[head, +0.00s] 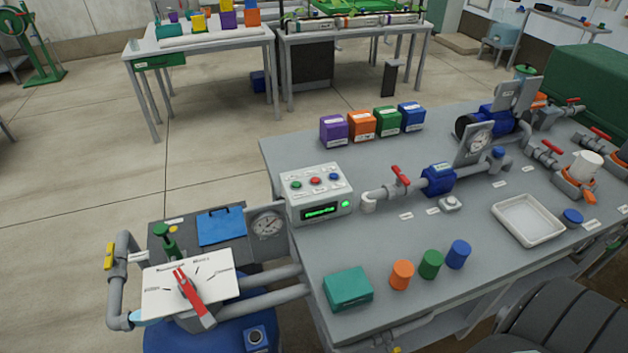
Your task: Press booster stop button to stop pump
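A white control box (318,196) stands at the left edge of the grey bench. Its sloped top has a green button (296,185), a red button (315,181) and a blue button (334,177) in a row. The small labels by the buttons are too small to read, so I cannot tell which is marked booster stop. A dark display (320,212) with green text and a lit green lamp (346,204) are on its front. A blue pump-like unit (438,179) sits in the pipe line to the right. Neither of my grippers shows.
A pipe with a red-handled valve (400,176) runs right of the box. Purple, orange, green and blue blocks stand behind it. A teal box (348,289) and coloured cylinders stand in front. A selector plate with a red lever (192,298) is at lower left.

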